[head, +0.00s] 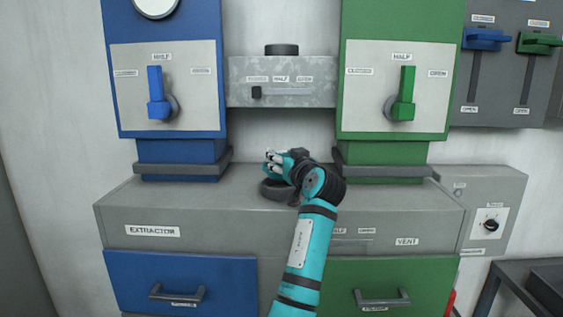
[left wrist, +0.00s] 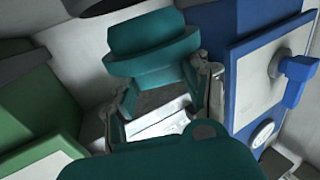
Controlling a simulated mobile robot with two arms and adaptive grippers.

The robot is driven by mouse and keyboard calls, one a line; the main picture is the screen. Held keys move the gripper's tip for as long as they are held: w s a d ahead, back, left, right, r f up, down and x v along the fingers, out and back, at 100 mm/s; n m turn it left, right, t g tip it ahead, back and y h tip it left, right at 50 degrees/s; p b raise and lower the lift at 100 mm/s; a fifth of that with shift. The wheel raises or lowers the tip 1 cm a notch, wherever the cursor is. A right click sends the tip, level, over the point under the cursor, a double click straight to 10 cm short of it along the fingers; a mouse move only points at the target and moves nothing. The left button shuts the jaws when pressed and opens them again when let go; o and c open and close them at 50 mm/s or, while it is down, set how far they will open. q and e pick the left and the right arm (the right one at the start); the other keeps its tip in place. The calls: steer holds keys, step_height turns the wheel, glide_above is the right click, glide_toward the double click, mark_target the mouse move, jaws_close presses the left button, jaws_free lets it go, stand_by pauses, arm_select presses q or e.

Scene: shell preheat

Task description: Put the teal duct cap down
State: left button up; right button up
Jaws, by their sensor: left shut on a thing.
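The teal duct cap (left wrist: 150,48) is between the fingertips of my left gripper (left wrist: 165,85) in the left wrist view. It looks like a short cylinder with a wider rim. The gripper is shut on it. In the head view my left gripper (head: 273,162) is over the grey cabinet top (head: 225,199), between the blue and green columns. The cap cannot be made out there. A dark round ring (head: 275,190) shows on the cabinet top just below the gripper, partly hidden by my arm. My right gripper is not in view.
The blue column (head: 180,152) stands left of the gripper and the green column (head: 385,154) right. A grey box with a slider (head: 285,92) and a dark round fitting on top (head: 282,50) is on the wall above. The cabinet top's front left is clear.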

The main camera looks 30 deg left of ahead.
mark_target(274, 176)
arm_select(q)
step_height(274, 176, down, 3)
steer(key=shift+d+r+p, duration=0.1)
steer(key=shift+p, duration=1.1)
steer(key=shift+s+f, duration=0.1)
steer(key=shift+f, duration=0.15)
steer(key=o, duration=1.3)
steer(key=shift+f, duration=0.1)
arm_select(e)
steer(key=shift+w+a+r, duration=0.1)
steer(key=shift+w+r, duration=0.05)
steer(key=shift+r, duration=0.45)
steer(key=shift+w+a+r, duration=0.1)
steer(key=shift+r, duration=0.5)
